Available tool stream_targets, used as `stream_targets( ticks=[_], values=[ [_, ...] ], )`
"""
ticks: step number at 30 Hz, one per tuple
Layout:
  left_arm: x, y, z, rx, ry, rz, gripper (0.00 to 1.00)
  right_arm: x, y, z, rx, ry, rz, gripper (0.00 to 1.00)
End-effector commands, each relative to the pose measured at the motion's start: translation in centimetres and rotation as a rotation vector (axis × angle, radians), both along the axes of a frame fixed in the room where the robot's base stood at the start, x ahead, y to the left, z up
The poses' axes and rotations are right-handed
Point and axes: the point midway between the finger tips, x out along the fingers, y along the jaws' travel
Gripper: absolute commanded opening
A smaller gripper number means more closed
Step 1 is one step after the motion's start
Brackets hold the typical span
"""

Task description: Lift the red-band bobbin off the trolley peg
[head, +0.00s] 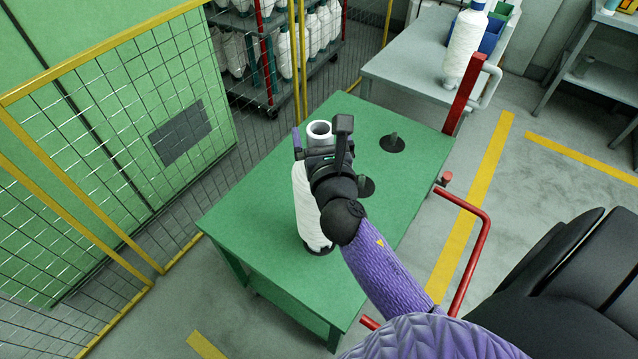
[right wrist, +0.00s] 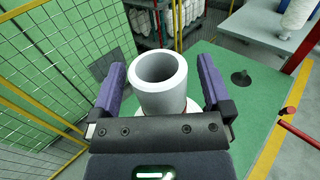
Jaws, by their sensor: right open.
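A tall white bobbin (head: 309,205) stands upright on the green trolley (head: 250,215). Its pale tube end sticks up at the top and shows large in the right wrist view (right wrist: 160,80). I cannot make out its red band clearly; my gripper hides part of its upper body. My right gripper (head: 322,146) is open at the bobbin's top. In the right wrist view its two purple fingers stand on either side of the tube, with a gap visible at each side. The peg under this bobbin is hidden. My left gripper is not in view.
Two bare pegs show on the trolley, one at the back (head: 393,142) and one partly behind my arm (head: 366,187). A yellow mesh fence (head: 150,90) runs along the left. A grey table (head: 410,65) with another bobbin (head: 464,48) stands behind.

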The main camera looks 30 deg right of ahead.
Motion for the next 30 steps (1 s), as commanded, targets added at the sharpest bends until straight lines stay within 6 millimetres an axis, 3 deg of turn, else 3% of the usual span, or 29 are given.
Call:
stream_targets(
  ticks=[6, 20, 30],
  values=[
    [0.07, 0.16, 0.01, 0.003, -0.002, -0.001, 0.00, 0.11, -0.05, 0.01, 0.000, 0.001, 0.000, 0.98],
    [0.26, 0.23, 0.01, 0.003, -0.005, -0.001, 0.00, 0.07, -0.03, 0.00, 0.000, 0.001, 0.000, 0.00],
    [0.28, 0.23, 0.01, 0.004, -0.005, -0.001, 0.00, 0.09, -0.02, 0.12, 0.000, -0.003, 0.000, 0.00]
  ],
)
